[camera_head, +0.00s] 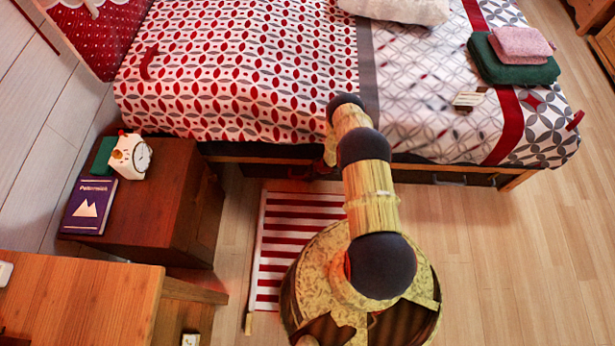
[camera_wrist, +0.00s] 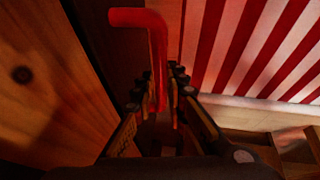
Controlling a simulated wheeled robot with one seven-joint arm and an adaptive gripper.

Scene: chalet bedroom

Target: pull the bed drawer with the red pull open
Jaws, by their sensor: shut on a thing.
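The red pull (camera_wrist: 150,18) is a bent bar that shows in the wrist view, running down between the fingers of my gripper (camera_wrist: 161,85). My gripper is shut on it. In the head view my own arm and the bed's edge hide the pull and most of the gripper. The bed (camera_head: 250,70) stands across the top of the head view under a red, grey and white cover. Dark fronts (camera_head: 480,180) show low under its wooden rail, right of my arm. How far the drawer with the red pull stands out cannot be told.
A red-and-white striped piece (camera_head: 300,235) with a pale wooden edge lies in front of the bed, left of my base. A brown nightstand (camera_head: 185,215) with a clock (camera_head: 130,157) and a book (camera_head: 90,205) stands at left. The wooden floor (camera_head: 520,260) at right is clear.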

